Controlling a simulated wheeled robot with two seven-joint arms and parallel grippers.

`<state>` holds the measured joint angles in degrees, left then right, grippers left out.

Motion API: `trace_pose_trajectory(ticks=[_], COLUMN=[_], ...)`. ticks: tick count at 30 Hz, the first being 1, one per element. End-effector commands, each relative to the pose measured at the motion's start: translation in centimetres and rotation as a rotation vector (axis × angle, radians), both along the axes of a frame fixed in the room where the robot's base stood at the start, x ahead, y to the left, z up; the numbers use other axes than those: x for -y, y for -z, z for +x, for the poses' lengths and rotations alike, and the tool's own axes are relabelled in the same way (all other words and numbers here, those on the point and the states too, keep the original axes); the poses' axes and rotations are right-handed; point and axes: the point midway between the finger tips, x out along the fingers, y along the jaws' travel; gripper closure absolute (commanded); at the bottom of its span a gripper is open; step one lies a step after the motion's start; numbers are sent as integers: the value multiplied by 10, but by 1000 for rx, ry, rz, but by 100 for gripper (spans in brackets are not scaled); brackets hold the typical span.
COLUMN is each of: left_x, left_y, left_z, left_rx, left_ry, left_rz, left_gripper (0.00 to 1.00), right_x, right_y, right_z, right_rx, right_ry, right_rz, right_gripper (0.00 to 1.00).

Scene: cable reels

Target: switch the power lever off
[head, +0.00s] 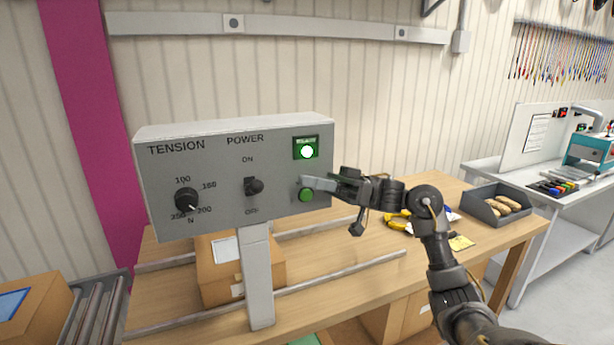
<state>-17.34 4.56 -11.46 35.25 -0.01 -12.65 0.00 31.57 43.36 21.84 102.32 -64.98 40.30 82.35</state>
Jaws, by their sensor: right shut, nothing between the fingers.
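A grey control box (225,215) stands on a post above the wooden bench. Its black power lever (254,186) sits in the middle under the word POWER, between the ON and OFF marks. The lever's knob points out toward me, and I cannot tell its exact position. A lamp (307,150) at the upper right of the panel glows green-white. A green button (306,194) is below the lamp. My right gripper (312,184) is shut and empty, its fingertips in front of the panel just above the green button, right of the lever. My left gripper is not in view.
A tension dial (186,199) is at the panel's left. A cardboard box (215,271) is behind the post on the bench (340,285). Yellow-handled pliers (397,221) and a grey bin (497,203) lie at the right. A roller conveyor (96,312) is at the lower left.

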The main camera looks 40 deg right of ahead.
Motion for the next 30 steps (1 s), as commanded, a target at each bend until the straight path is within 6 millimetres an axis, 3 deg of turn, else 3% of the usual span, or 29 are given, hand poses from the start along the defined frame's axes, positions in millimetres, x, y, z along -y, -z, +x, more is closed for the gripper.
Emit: trace_pose_trajectory(ticks=[3, 12, 30], left_x=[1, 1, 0], left_y=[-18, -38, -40], left_z=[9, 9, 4], left_rx=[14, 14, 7], left_ry=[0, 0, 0], left_rz=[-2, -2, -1], left_gripper=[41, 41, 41], right_x=[-20, -59, -70], right_y=[-13, -25, -25], right_z=[6, 20, 24], right_rx=[2, 0, 5], right_ry=[-1, 1, 2], right_rz=[2, 2, -1], right_gripper=[100, 100, 100])
